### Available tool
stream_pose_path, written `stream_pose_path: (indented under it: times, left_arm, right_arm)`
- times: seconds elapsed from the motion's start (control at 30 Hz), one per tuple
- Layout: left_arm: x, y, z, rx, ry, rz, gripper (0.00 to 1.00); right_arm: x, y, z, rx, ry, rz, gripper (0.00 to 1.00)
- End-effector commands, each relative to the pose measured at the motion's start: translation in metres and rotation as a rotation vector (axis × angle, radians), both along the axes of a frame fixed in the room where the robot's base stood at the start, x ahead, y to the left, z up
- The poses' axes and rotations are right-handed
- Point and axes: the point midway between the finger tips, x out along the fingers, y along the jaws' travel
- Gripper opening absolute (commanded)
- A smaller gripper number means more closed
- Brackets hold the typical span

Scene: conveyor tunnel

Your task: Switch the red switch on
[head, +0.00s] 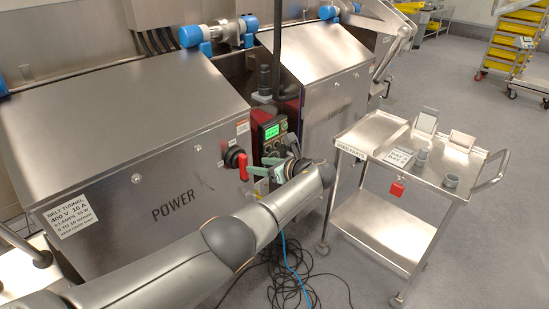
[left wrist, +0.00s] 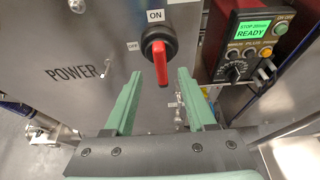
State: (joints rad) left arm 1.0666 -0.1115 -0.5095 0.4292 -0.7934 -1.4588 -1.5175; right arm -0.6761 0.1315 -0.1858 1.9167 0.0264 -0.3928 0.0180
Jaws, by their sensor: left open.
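The red switch (head: 236,160) is a red handle on a round black base on the steel front of the machine. In the left wrist view, the red switch (left wrist: 160,62) has its handle upright, in line with the ON label (left wrist: 156,16) above it. The OFF label (left wrist: 132,46) is to its left. My left gripper (head: 262,173) has green fingers and is open beside the switch. In the left wrist view its fingertips (left wrist: 160,76) lie on either side of the handle's lower end, with gaps on both sides. My right gripper is out of view.
A control box (head: 269,132) with a green screen reading READY (left wrist: 251,32) stands right of the switch. A steel cart (head: 372,137) with small parts and a red tag stands further right. Dark and blue cables (head: 290,275) lie on the floor below my arm.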

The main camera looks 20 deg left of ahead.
Motion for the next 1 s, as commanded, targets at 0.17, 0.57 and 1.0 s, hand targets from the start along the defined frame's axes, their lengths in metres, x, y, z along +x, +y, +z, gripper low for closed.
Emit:
stream_pose_path:
  times: [0.17,0.57,1.0]
  left_arm:
    - [-0.013,-0.033,0.015,-0.001,-0.001,-0.003,0.56]
    - [-0.022,-0.053,0.023,0.001,0.000,0.000,0.56]
    - [-0.022,-0.053,0.023,0.001,0.000,0.000,0.56]
  right_arm:
    - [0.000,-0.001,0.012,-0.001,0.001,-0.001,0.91]
    - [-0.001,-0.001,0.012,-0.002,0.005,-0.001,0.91]
    - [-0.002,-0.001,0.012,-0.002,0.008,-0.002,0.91]
